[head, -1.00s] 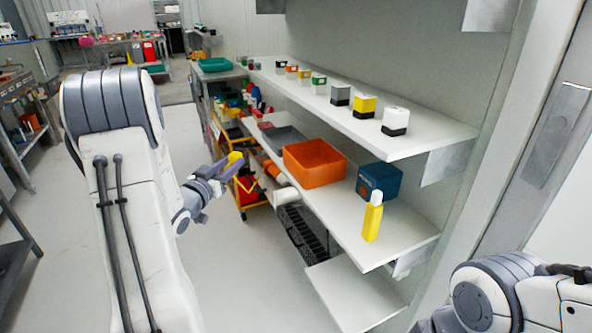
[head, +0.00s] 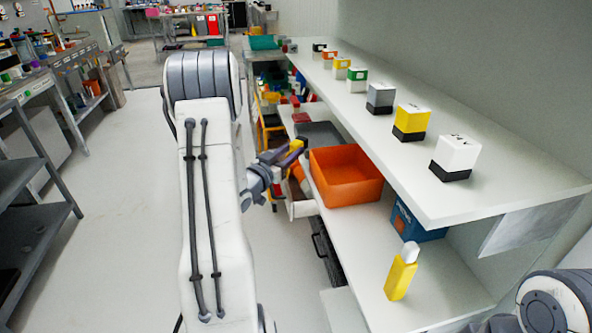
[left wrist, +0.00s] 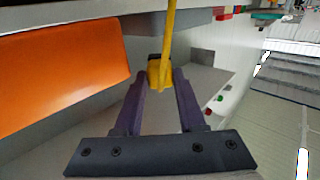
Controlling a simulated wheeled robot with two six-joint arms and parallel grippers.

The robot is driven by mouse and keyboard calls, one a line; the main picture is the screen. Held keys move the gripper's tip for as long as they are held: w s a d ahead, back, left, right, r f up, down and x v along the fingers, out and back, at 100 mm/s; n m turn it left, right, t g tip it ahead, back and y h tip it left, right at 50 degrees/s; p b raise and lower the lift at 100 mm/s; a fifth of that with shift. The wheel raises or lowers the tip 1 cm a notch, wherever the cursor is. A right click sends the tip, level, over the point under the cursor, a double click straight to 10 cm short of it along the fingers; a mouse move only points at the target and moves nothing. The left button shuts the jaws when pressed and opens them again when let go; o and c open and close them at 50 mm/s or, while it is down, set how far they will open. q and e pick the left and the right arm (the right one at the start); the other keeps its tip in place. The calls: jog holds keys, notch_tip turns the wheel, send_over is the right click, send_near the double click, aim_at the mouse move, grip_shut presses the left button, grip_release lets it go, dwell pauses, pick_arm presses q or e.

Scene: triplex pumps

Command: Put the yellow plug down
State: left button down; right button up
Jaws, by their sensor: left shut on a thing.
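My left gripper (head: 288,152) is shut on the small yellow plug (head: 298,143), held at its fingertips. In the head view it is just left of the orange bin (head: 345,178), near the shelf's left edge. In the left wrist view the yellow plug (left wrist: 158,74) sits between the two purple fingers, with the orange bin (left wrist: 60,75) to the left. A yellow bar shows above the plug there; I cannot tell whether it is part of it. My right gripper is not in view.
The lower shelf (head: 360,260) holds the orange bin, a blue box (head: 415,222) and a yellow bottle (head: 401,273). Several two-coloured boxes stand along the upper shelf (head: 440,205). A grey tray (head: 320,134) lies beyond the bin.

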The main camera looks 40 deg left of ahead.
pick_arm(q)
notch_tip(320, 180, down, 4)
jog(key=shift+s+f+b, duration=0.1)
jog(key=shift+f+b, duration=0.05)
jog(key=shift+b, duration=0.35)
jog(key=shift+f+b, duration=0.55)
jog(key=shift+f, duration=0.05)
jog(key=c, duration=0.5)
grip_release()
jog(key=s+d+r+p, duration=0.1)
jog(key=s, duration=1.1)
